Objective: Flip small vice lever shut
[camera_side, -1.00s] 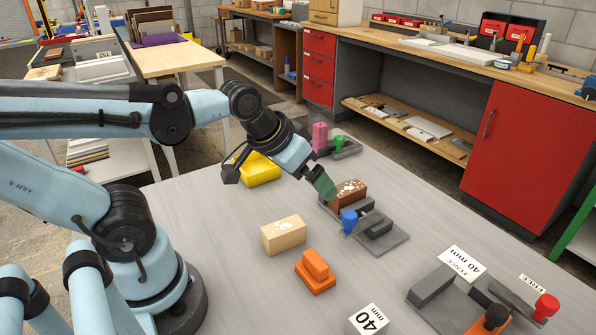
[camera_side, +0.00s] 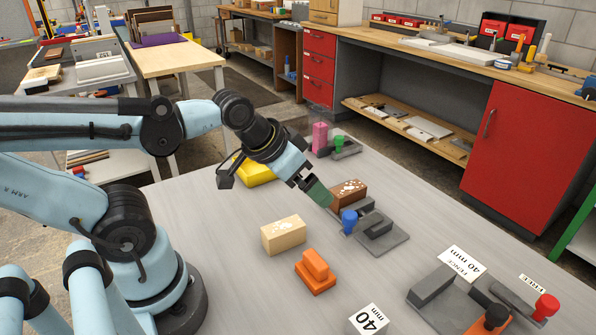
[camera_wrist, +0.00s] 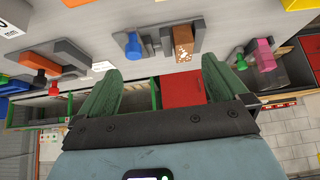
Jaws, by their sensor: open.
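A grey vice (camera_side: 383,229) with a blue-knobbed lever (camera_side: 349,221) is on the table, with a brown, white-speckled block (camera_side: 350,191) at its far-left end. In the wrist view the blue knob (camera_wrist: 133,45) and brown block (camera_wrist: 183,44) are ahead of the fingers. A smaller-looking grey vice (camera_side: 346,151) with a green knob (camera_side: 339,141) stands farther back beside a pink block (camera_side: 319,137). My gripper (camera_side: 319,193) has green fingers, spread and empty in the wrist view (camera_wrist: 161,68). It is left of the brown block, near the blue knob; contact cannot be told.
A pale wood block (camera_side: 283,236), an orange stepped piece (camera_side: 315,272) and a yellow block (camera_side: 258,168) lie on the table (camera_side: 225,270). A fence fixture (camera_side: 432,285) with a red knob (camera_side: 546,306) is at the front right. The table between is mostly clear.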

